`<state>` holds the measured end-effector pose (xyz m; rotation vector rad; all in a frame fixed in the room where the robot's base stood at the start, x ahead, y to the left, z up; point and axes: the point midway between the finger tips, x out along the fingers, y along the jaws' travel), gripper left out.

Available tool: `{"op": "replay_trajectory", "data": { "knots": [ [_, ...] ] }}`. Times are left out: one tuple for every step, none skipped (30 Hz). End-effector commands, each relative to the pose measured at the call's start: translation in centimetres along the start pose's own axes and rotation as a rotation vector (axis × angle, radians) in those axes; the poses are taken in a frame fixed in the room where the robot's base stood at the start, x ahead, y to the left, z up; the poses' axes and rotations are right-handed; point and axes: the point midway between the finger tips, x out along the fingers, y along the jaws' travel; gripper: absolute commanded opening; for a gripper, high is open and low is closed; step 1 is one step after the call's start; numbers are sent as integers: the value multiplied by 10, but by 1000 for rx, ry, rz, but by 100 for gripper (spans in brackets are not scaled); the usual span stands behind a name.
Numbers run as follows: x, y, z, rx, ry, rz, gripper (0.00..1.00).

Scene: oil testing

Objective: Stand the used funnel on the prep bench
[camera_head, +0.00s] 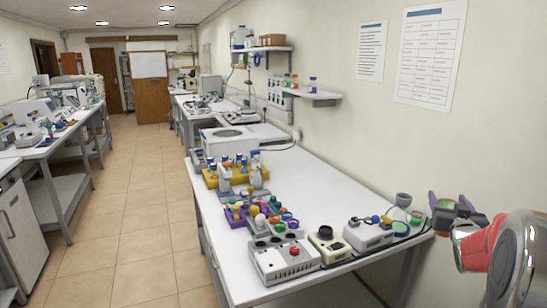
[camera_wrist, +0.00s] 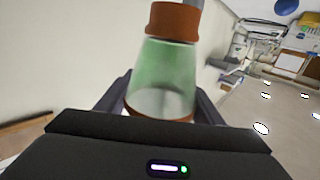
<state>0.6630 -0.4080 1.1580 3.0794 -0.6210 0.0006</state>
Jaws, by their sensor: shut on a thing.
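A grey cup-shaped, funnel-like thing (camera_head: 403,199) shows just left of my gripper, near the wall edge of the white bench (camera_head: 325,180). I cannot tell which bench is the prep bench.
On the bench, grey devices with knobs (camera_head: 368,234) and a control box (camera_head: 284,260) line the near edge. Purple (camera_head: 240,215) and yellow (camera_head: 211,180) racks hold colourful items at the left. The bench's middle, towards the wall, is clear. A shelf (camera_head: 315,96) hangs above.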

Motion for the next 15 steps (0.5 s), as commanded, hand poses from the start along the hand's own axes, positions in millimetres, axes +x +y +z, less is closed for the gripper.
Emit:
{"op": "replay_trajectory", "data": {
  "knots": [
    [-5, -13, 10, 2, -4, -11, 35],
    [-8, -21, 15, 2, -4, -15, 35],
    [-12, -32, 22, 2, -4, -23, 35],
    [-16, -41, 28, 2, -5, -28, 35],
    [-19, -49, 34, 2, -4, -33, 35],
    [-24, -60, 41, 2, -5, -40, 35],
    [-28, -69, 46, 2, -4, -45, 35],
    [-32, -77, 51, 1, -5, -51, 35],
    [-37, -88, 58, 2, -5, -58, 35],
    [-41, -96, 63, 1, -5, -65, 35],
    [-46, -105, 68, 2, -4, -70, 35],
    [-52, -116, 75, 0, -5, -78, 35],
    [-56, -124, 79, 1, -5, -84, 35],
    [-60, -132, 84, 1, -5, -90, 35],
    [-66, -142, 90, 0, -5, -98, 35]
  ]
}}
